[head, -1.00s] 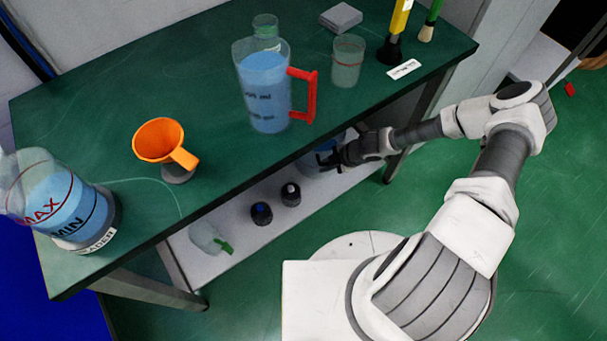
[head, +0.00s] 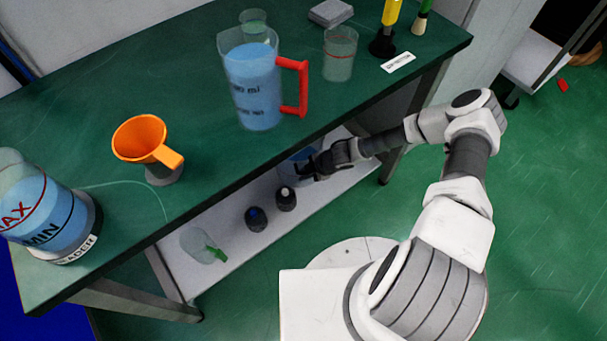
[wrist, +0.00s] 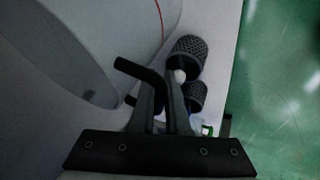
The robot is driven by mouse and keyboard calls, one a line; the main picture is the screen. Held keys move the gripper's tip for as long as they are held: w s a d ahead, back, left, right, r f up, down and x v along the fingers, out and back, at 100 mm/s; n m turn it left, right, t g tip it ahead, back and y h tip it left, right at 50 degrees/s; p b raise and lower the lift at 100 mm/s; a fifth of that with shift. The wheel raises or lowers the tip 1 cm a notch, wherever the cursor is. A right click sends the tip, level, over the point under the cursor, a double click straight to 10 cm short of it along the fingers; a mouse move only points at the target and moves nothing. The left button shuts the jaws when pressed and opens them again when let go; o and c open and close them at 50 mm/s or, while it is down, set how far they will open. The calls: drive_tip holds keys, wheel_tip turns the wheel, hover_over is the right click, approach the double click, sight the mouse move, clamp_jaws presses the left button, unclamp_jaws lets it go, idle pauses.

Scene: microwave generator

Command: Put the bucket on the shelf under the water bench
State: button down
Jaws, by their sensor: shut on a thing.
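The water bench (head: 205,175) is a dark green table with a pale lower shelf (head: 240,240). My gripper (head: 305,170) is under the bench top, above the shelf, at its right part. A bluish, see-through bucket (head: 303,153) shows only partly behind my gripper; the bench edge and the gripper hide the rest. In the wrist view, the bucket's large grey wall (wrist: 75,60) with a red line fills the left side. A bent black handle lies at the fingers of my gripper (wrist: 164,92), which are shut on it. I cannot tell whether the bucket touches the shelf.
A clear bottle with a green part (head: 203,246) is farther left. On top are a red-handled jug (head: 255,85) and an orange funnel (head: 147,140).

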drive_tip(key=shift+f, duration=0.55)
drive_tip(key=c, duration=0.9)
unclamp_jaws()
drive_tip(key=shift+r, duration=0.1)
drive_tip(key=p+v, duration=0.2)
drive_tip(key=v, duration=0.4)
drive_tip(key=p+v, duration=0.2)
drive_tip(key=v, duration=0.4)
drive_tip(key=shift+r, duration=0.5)
